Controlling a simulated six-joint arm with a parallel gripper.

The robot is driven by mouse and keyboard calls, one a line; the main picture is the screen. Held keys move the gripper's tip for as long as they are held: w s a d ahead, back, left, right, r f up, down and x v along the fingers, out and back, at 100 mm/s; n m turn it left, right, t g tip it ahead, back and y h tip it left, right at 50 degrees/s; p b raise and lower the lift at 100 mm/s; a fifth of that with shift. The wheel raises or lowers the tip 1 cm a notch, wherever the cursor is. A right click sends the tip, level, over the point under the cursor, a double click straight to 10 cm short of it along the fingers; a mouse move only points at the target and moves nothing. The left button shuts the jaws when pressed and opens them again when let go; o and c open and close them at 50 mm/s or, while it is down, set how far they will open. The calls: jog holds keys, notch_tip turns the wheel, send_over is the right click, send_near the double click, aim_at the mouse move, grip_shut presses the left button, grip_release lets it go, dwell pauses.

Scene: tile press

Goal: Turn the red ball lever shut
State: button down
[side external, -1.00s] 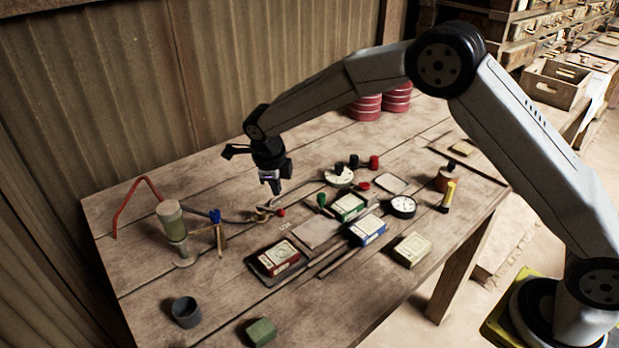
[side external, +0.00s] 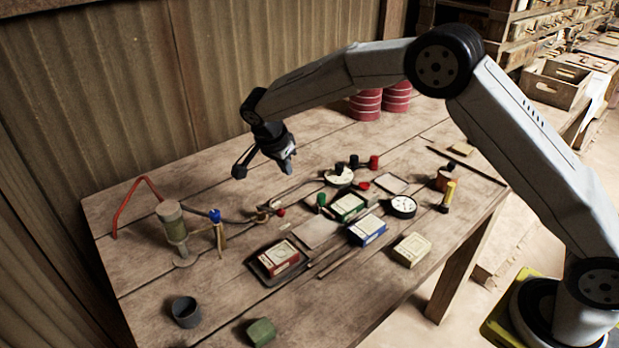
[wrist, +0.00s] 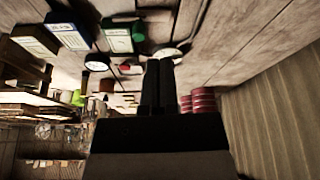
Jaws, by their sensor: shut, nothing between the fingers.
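The small red ball of the lever (side external: 281,212) sits at the brass valve fitting (side external: 262,215) on the pipe, left of the table's middle. The lever's arm is too small to make out its exact angle. My gripper (side external: 290,170) is above and behind the red ball, clear of it, tilted with its fingertips pointing down and right. The fingers are together and empty; they also show as a dark closed pair in the wrist view (wrist: 160,85). I cannot make out the red ball in the wrist view.
Red tins (side external: 366,104) stand behind.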

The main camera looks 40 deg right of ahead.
aim_at(284, 213)
jog(key=x, duration=1)
jog(key=a, duration=0.2)
jog(key=shift+s+a+f, duration=0.2)
jog(key=shift+a+f, duration=0.1)
jog(key=shift+a, duration=0.1)
jog(key=shift+s+a+f, duration=0.1)
jog(key=shift+a, duration=0.45)
jog(key=shift+s+a+m+g, duration=0.25)
jog(key=shift+a+m, duration=0.2)
jog(key=shift+m, duration=0.25)
jog(key=shift+s+a+m+g, duration=0.2)
jog(key=shift+a+m, duration=0.2)
jog(key=shift+m, duration=0.3)
jog(key=shift+s+a, duration=0.2)
jog(key=shift+a, duration=0.25)
jog(key=shift+d, duration=0.15)
